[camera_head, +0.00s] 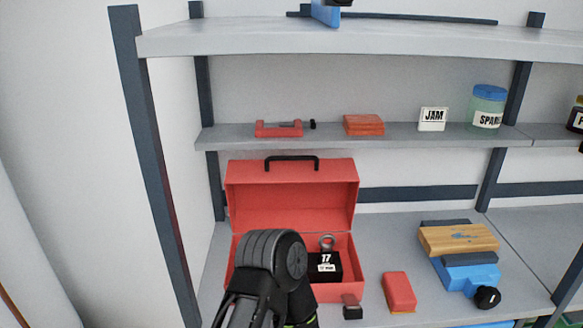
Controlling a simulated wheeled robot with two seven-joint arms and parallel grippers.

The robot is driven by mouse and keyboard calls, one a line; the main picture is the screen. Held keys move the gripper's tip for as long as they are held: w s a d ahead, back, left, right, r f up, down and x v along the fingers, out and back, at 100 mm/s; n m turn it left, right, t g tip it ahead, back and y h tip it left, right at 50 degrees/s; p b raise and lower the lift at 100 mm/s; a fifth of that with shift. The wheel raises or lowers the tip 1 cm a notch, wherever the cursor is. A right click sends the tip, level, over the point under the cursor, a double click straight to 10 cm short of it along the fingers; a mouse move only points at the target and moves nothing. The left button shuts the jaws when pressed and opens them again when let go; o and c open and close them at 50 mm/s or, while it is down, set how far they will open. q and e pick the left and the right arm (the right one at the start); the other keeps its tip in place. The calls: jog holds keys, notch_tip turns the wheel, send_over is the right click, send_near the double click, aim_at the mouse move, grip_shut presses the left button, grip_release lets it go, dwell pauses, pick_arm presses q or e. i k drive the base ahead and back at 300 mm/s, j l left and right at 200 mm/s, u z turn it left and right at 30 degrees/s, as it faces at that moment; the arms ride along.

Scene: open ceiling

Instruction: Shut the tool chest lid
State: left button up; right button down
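The red tool chest (350,258) stands on the lower shelf board, left of centre. Its lid (290,195) is open, tipped up and back, with a black handle (292,160) at its top edge. Inside the chest lie a black block marked 17 (324,268) and a grey ring-shaped piece (327,242). A dark arm of mine rises from the bottom edge in front of the chest and hides its left front part. I cannot make out any gripper fingers; neither gripper shows.
Farther right are a wooden block (458,238) and a blue tool (470,276). The middle shelf (400,142) runs above the lid and holds small items.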

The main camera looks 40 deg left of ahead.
aim_at(299, 193)
jog(key=k+j+z, duration=0.1)
jog(key=k+j, duration=0.3)
jog(key=j, duration=0.25)
jog(key=k+j+z, duration=0.15)
jog(key=k+j, duration=0.25)
jog(key=j, duration=0.2)
jog(key=k+j+z, duration=0.1)
jog(key=k+j, duration=0.3)
jog(key=j, duration=0.15)
